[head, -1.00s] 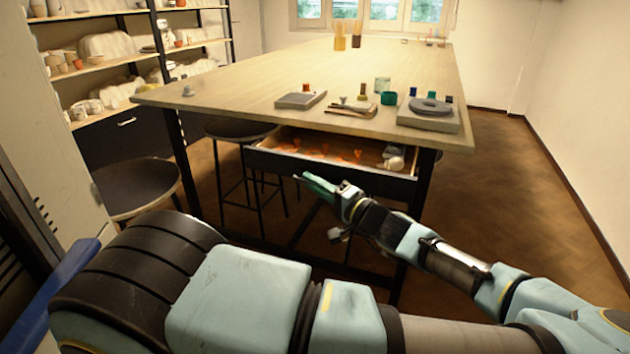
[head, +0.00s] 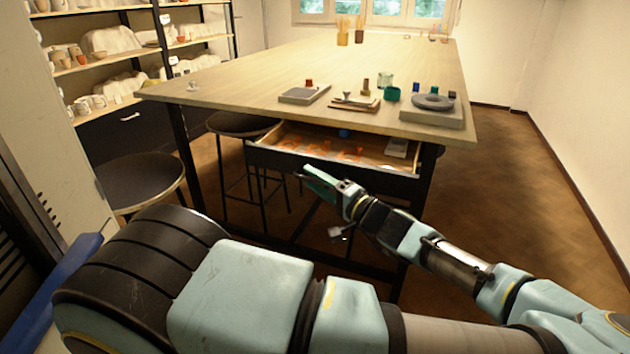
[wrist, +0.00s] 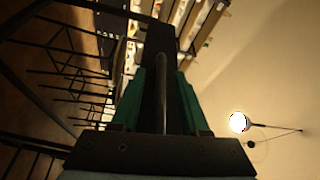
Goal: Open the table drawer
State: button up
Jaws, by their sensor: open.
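The table drawer (head: 332,165) stands pulled out under the near edge of the table, its inside showing. It holds several orange pieces, a blue piece and a pale piece. My gripper (head: 306,174) is in front of the dark drawer front, its green fingers pointing toward it. In the wrist view my gripper (wrist: 162,78) is open, with a dark rod (wrist: 162,95) between the two fingers. The rod looks like the drawer's handle; I cannot tell whether the fingers touch it. In the head view the handle cannot be made out.
The wooden table (head: 300,70) carries a grey slab (head: 304,94), a banding wheel (head: 433,103) and small jars near its front. Dark stools (head: 140,180) stand to the left. Shelves (head: 130,60) with pottery line the left wall. The floor on the right is clear.

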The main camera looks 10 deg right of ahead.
jog(key=shift+s, duration=0.1)
jog(key=b+v, duration=0.2)
jog(key=v, duration=0.8)
jog(key=shift+s+d, duration=0.2)
jog(key=shift+d, duration=0.05)
jog(key=s+a+f+n+g+h+p, duration=0.1)
jog(key=s+a+f+n+g+h, duration=0.15)
jog(key=a+g, duration=0.55)
jog(key=s+a+f+n+g+h+p, duration=0.15)
jog(key=a+f+g, duration=0.25)
jog(key=a+g, duration=0.4)
jog(key=w+a+r+n+t+h+p, duration=0.1)
jog(key=a+r+h, duration=0.1)
jog(key=r+h, duration=0.2)
jog(key=w+a+r+n+t+h, duration=0.1)
jog(key=r+h, duration=0.3)
jog(key=r, duration=0.7)
jog(key=shift+a+r+n+t+p, duration=0.35)
jog(key=shift+a+n+t, duration=0.15)
jog(key=shift+a, duration=0.35)
